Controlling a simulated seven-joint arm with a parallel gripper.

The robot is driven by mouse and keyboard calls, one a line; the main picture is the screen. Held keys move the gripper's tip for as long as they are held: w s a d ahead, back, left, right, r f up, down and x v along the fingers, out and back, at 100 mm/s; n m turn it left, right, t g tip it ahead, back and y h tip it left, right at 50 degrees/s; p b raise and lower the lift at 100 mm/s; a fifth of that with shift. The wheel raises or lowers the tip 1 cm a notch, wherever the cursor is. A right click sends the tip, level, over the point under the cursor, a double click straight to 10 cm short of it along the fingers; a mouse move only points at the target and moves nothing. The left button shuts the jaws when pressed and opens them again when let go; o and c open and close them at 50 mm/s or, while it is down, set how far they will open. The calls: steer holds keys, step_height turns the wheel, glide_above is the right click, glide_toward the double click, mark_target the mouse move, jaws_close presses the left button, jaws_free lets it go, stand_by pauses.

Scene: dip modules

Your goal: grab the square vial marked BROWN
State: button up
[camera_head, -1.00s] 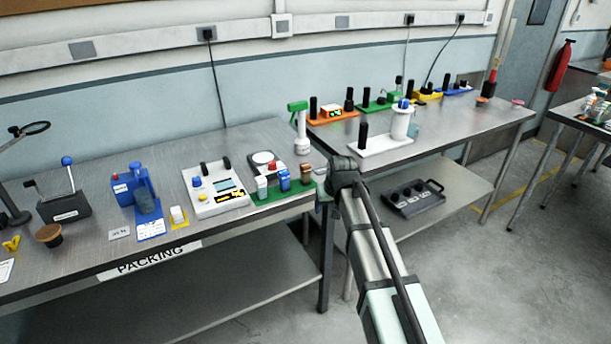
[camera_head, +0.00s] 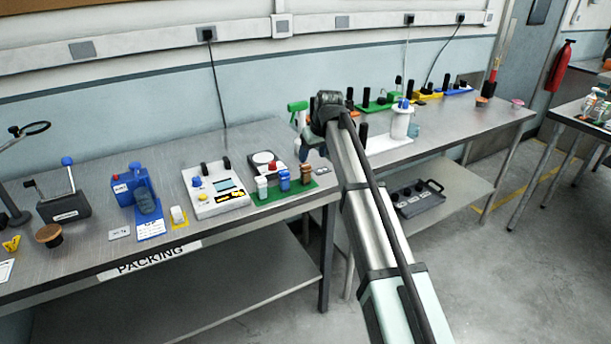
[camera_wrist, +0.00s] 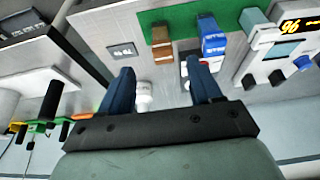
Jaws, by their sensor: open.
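The brown square vial (camera_head: 306,174) stands at the right end of a row on a green base (camera_head: 268,198), beside a blue vial (camera_head: 284,181) and a white vial (camera_head: 262,187). In the wrist view the brown vial (camera_wrist: 161,41) stands beyond my fingertips, between their lines, with the blue vial (camera_wrist: 213,42) to its right. Its label is too small to read surely. My gripper (camera_wrist: 163,72) is open with nothing between its fingers. In the head view my gripper (camera_head: 313,156) is above and just right of the brown vial, not touching it; the arm partly hides the fingers.
A white device with a display (camera_head: 218,192) stands left of the vials. A green-topped spray bottle (camera_head: 299,118) stands behind, close to my wrist. A small grey label (camera_wrist: 122,50) lies beside the green base. The table edge is near on the right.

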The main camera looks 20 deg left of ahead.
mark_target(308, 167)
steer(key=x, duration=0.6)
steer(key=shift+w+a+f, duration=0.1)
steer(key=shift+a+f, duration=0.05)
steer(key=shift+f, duration=0.15)
steer(key=shift+a+x, duration=0.15)
steer(key=shift+x, duration=1.2)
steer(key=shift+a+x, duration=0.15)
steer(key=shift+x, duration=1.15)
steer(key=shift+w+r, duration=0.1)
steer(key=c, duration=1)
